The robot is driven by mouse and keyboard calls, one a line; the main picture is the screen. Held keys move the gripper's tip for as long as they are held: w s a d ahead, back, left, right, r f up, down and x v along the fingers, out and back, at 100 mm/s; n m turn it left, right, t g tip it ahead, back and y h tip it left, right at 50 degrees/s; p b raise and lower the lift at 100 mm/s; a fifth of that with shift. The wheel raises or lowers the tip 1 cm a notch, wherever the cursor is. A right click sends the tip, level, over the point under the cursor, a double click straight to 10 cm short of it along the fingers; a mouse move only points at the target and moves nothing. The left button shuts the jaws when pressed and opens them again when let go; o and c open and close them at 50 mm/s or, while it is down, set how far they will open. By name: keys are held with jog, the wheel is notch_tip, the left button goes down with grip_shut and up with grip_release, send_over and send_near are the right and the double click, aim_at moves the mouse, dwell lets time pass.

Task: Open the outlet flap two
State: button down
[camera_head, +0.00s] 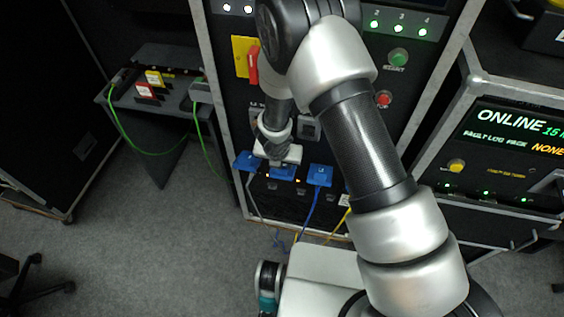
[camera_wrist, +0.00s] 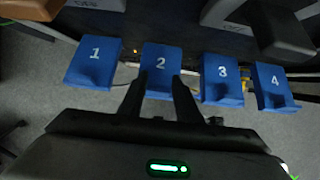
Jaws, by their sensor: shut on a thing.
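Outlet flap two (camera_wrist: 160,60) is a blue plate marked 2, in a row between blue flap 1 (camera_wrist: 95,62) and blue flap 3 (camera_wrist: 222,72), with flap 4 (camera_wrist: 274,84) at the right. It looks about level with its neighbours. My gripper (camera_wrist: 158,83) has its two dark fingers at the left and right sides of flap two's lower part and is shut on it. In the head view, flap two (camera_head: 283,173) shows below the pale gripper body, low on the cabinet front; the fingers are hidden there. My arm hides flap 4 in that view.
Blue and yellow cables (camera_head: 308,212) hang below the flaps. Higher on the panel are a red handle on a yellow plate (camera_head: 241,57), a green button (camera_head: 398,57) and a red button (camera_head: 383,98). A small table (camera_head: 150,105) with green cables stands left.

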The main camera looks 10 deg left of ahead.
jog(key=c, duration=1.3)
grip_release()
jog(key=shift+w+d, duration=0.15)
jog(key=shift+w, duration=0.25)
jog(key=shift+s, duration=0.2)
jog(key=p+v, duration=0.3)
jog(key=v, duration=1.4)
jog(key=shift+r, duration=0.2)
jog(key=d+r+m+t+h, duration=0.1)
jog(key=d+r+m+h, duration=0.1)
jog(key=d+r+m, duration=1.7)
jog(key=s+d+r+m, duration=0.2)
jog(key=s+r+m, duration=0.1)
jog(key=s+m, duration=0.1)
jog(key=s+d+r+m+y, duration=0.1)
jog(key=s+d+r+m, duration=0.1)
jog(key=s+r+m, duration=0.2)
jog(key=s+d+r+m+y, duration=0.1)
jog(key=s+d+r+m, duration=0.1)
jog(key=s+m, duration=0.4)
jog(key=shift+s+r+m, duration=0.15)
jog(key=shift+r+m, duration=0.7)
jog(key=shift+m, duration=0.45)
